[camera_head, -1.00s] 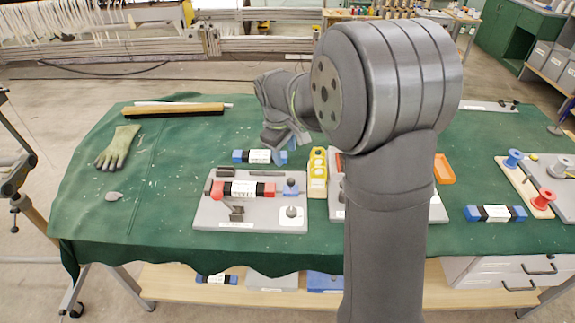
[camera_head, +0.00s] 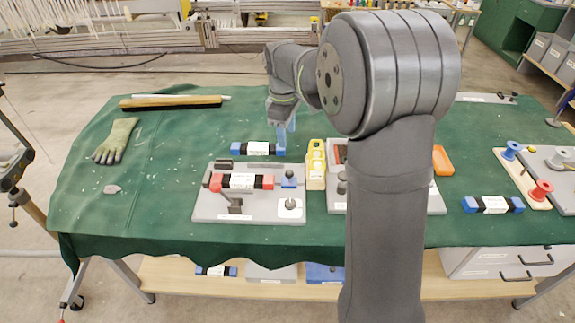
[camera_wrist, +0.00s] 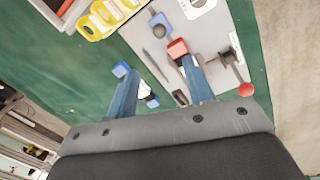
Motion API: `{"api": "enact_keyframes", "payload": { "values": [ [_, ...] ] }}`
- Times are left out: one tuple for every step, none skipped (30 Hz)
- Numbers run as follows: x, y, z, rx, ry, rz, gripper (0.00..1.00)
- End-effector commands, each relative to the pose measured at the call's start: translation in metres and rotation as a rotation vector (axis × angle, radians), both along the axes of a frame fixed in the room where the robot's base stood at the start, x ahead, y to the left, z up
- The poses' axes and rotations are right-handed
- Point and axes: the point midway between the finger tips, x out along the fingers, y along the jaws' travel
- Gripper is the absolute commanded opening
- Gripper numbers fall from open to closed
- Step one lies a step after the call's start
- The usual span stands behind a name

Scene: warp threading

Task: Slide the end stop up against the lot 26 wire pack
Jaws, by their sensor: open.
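A wire pack with a white label, black bands and red ends (camera_head: 241,182) lies on a grey fixture board (camera_head: 210,208). Its label is too small to read. A blue block (camera_head: 288,179), apparently the end stop, stands right of the pack with a gap between. It also shows in the wrist view (camera_wrist: 159,20), near the pack's red end (camera_wrist: 177,47). My gripper (camera_head: 287,134) is open and empty, above the table behind the board. In the wrist view its fingers (camera_wrist: 158,77) are apart; the right finger hides part of the red-ended pack.
A second pack with blue ends (camera_head: 257,149) lies behind the board. A yellow holder (camera_head: 316,165) stands right of it. A dark lever (camera_head: 236,206) and a knob on a white plate (camera_head: 291,206) are on the board.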

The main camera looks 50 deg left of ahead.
Motion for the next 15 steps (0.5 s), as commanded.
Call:
{"api": "enact_keyframes", "payload": {
  "values": [
    [0.006, 0.001, -0.003, -0.005, 0.022, 0.039, 0.48],
    [0.008, 0.001, -0.004, -0.008, 0.033, 0.063, 0.48],
    [0.010, 0.001, -0.004, -0.011, 0.046, 0.092, 0.48],
    [0.011, 0.002, -0.005, -0.011, 0.055, 0.109, 0.48],
    [0.012, 0.002, -0.006, -0.011, 0.061, 0.124, 0.48],
    [0.013, 0.002, -0.007, -0.012, 0.067, 0.138, 0.48],
    [0.014, 0.002, -0.008, -0.013, 0.070, 0.145, 0.48],
    [0.014, 0.002, -0.010, -0.013, 0.072, 0.148, 0.48],
    [0.014, 0.002, -0.013, -0.014, 0.074, 0.151, 0.48],
    [0.014, 0.002, -0.016, -0.015, 0.074, 0.151, 0.48],
    [0.013, 0.002, -0.020, -0.015, 0.074, 0.151, 0.48],
    [0.013, 0.002, -0.026, -0.015, 0.073, 0.151, 0.48],
    [0.013, 0.002, -0.031, -0.015, 0.074, 0.151, 0.48],
    [0.013, 0.002, -0.037, -0.015, 0.074, 0.150, 0.48],
    [0.013, 0.002, -0.045, -0.017, 0.075, 0.150, 0.48]
  ]
}}
